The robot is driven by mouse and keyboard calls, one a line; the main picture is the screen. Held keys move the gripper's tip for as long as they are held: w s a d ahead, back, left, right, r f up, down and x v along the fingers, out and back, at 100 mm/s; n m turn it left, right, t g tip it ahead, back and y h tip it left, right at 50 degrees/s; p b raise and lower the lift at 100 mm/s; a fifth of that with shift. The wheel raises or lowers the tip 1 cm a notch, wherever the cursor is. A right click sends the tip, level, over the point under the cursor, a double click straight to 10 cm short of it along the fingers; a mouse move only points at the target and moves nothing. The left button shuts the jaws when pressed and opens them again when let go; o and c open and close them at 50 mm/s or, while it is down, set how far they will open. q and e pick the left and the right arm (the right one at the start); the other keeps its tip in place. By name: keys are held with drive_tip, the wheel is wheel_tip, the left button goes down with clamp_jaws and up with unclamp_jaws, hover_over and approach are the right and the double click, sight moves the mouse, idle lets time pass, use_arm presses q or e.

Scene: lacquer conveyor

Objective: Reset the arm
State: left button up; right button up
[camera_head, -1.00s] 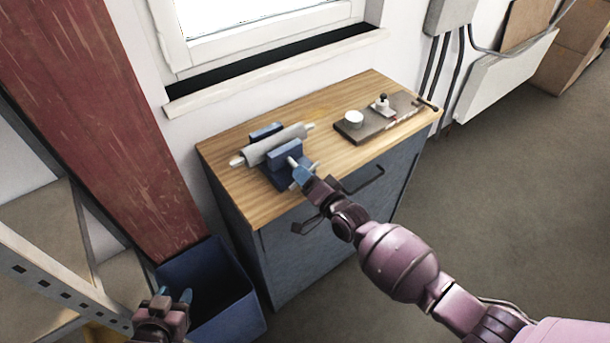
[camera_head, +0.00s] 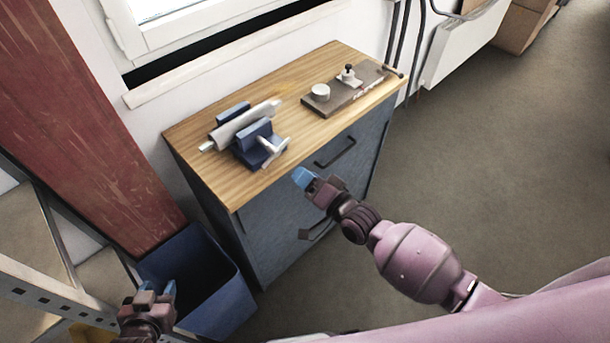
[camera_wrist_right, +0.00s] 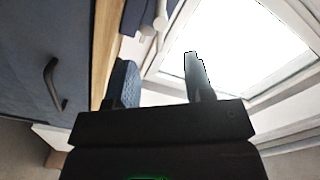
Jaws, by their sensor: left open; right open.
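My right gripper (camera_head: 303,179) is in front of the wooden-topped cabinet, apart from the vise and near the front edge of the top. It is open and empty; its two fingers (camera_wrist_right: 160,82) stand apart in the right wrist view. My left gripper (camera_head: 157,292) is at the lower left, by the blue bin, open with nothing seen between its fingers. A blue vise (camera_head: 254,143) on the cabinet top holds a light grey cylinder (camera_head: 243,121) between its jaws.
The cabinet top (camera_head: 293,98) also carries a dark plate (camera_head: 341,96) with a white round piece and a small knobbed part. A blue bin (camera_head: 228,306) stands left of the cabinet. A metal shelf (camera_head: 50,295) is at the left. The floor (camera_head: 480,150) at right is clear.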

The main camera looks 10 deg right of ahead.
idle(0.3)
drive_tip(key=s+d+n+h, duration=0.4)
drive_tip(key=d+n+h, duration=0.2)
drive_tip(key=d+n, duration=0.25)
drive_tip(key=s+d+f+m+g+h, duration=0.1)
drive_tip(key=s+d+f+m+h, duration=0.1)
drive_tip(key=s+d, duration=0.4)
drive_tip(key=s+d+f+m+g+h, duration=0.1)
drive_tip(key=s+d+f+h, duration=0.1)
drive_tip(key=s+d+f, duration=0.3)
drive_tip(key=s+d, duration=0.1)
drive_tip(key=s, duration=0.3)
drive_tip(key=shift+s+m+g+h, duration=0.2)
drive_tip(key=shift+m+g+h, duration=0.15)
drive_tip(key=shift+g+h, duration=0.05)
